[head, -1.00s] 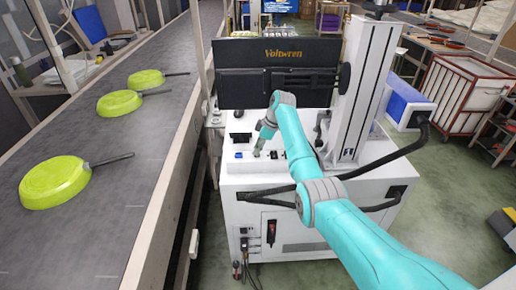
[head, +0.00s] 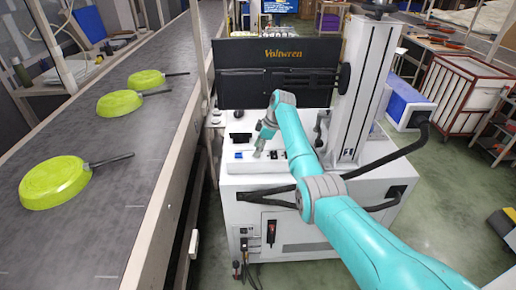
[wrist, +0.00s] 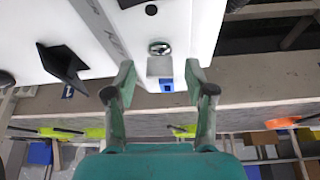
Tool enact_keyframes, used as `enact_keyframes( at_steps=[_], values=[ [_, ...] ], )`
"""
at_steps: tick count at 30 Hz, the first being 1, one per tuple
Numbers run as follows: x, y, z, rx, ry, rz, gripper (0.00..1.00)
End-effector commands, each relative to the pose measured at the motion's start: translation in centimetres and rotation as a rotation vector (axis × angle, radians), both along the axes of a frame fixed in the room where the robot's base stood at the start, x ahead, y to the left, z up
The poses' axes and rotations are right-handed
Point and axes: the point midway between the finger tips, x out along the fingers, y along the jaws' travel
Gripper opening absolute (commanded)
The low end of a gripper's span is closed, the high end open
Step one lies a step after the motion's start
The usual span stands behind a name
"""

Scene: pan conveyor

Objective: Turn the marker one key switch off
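In the wrist view, a round metal key switch (wrist: 160,48) sits on a grey plate on the white machine top. A small blue square (wrist: 166,86) is at the plate's edge beside it. My gripper (wrist: 160,76) is open, with its two fingers apart on either side of that plate and nothing held between them. In the head view, my gripper (head: 258,153) is low over the front of the white machine (head: 245,195). A blue piece (head: 239,155) shows to its left. The switch cannot be made out in the head view. I cannot read which marker it is or how its key is turned.
A dark angled block (wrist: 64,66) stands left of the switch in the wrist view. A black panel (head: 277,85) rises behind the machine top, and a white column (head: 365,90) stands to the right. A conveyor (head: 120,145) with green pans (head: 55,182) runs along the left.

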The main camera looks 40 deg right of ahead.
Motion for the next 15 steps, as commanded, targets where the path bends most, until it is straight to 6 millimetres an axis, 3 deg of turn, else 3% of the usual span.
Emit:
enact_keyframes(
  at_steps=[8,15],
  values=[
    [-0.3,-0.5,1.4,-0.001,-0.003,-0.001,0.54],
    [-1.4,-1.8,5.6,-0.002,-0.003,-0.002,0.54]
  ],
)
